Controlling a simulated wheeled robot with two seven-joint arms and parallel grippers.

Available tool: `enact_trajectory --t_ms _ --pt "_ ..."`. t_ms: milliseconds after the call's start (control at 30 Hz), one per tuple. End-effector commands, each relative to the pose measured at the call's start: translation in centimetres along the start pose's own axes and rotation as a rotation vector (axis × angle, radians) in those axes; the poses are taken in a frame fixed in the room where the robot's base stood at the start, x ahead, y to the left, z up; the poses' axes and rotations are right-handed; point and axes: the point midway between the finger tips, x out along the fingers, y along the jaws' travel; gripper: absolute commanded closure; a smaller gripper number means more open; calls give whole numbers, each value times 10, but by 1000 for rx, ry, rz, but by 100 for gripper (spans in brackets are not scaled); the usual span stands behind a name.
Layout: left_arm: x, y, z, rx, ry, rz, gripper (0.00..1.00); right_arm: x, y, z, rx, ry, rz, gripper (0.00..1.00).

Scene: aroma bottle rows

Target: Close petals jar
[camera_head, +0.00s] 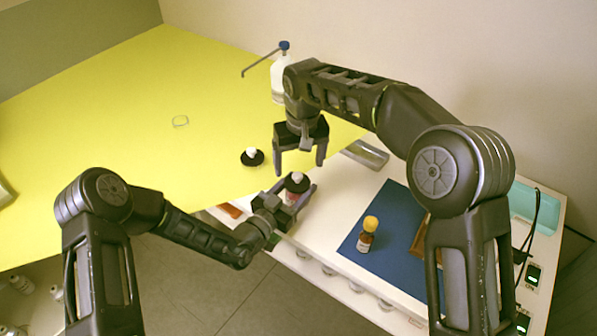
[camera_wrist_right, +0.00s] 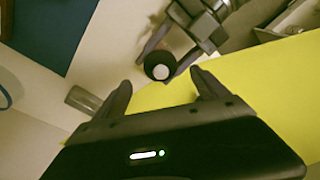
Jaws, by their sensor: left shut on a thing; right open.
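My left gripper (camera_head: 300,194) is shut on a small jar (camera_head: 291,198) with a pinkish body, held near the edge of the yellow surface. A black disc-shaped lid with a pale knob (camera_head: 297,181) shows on top of it. The right wrist view also shows this lid (camera_wrist_right: 160,67) between the left fingers; whether it is fully seated cannot be told. My right gripper (camera_head: 299,168) is open and empty, above and behind the jar; its fingers also show in the right wrist view (camera_wrist_right: 162,92). A second black disc with a white knob (camera_head: 252,157) lies on the yellow surface (camera_head: 120,110).
A white bottle with a blue cap and thin spout (camera_head: 281,78) stands behind the right arm. A brown bottle with yellow cap (camera_head: 366,236) stands on the blue mat (camera_head: 395,205). A grey metallic piece (camera_head: 368,153) lies nearby.

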Motion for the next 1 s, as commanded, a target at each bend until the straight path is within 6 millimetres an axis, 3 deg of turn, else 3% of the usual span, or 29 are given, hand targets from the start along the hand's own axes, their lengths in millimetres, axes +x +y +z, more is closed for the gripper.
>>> enact_trajectory --t_ms 100,300,667,700,1000 --pt "0 0 -1 0 2 0 100 -26 0 -1 -1 5 0 17" --pt "0 0 -1 0 2 0 100 -53 0 0 -1 1 1 17" --pt "0 0 -1 0 2 0 100 -61 0 0 -1 0 1 17" --pt "0 0 -1 0 2 0 44 -60 0 0 -1 0 1 17" --pt "0 0 0 0 1 0 19 -60 1 0 -1 -1 1 17"
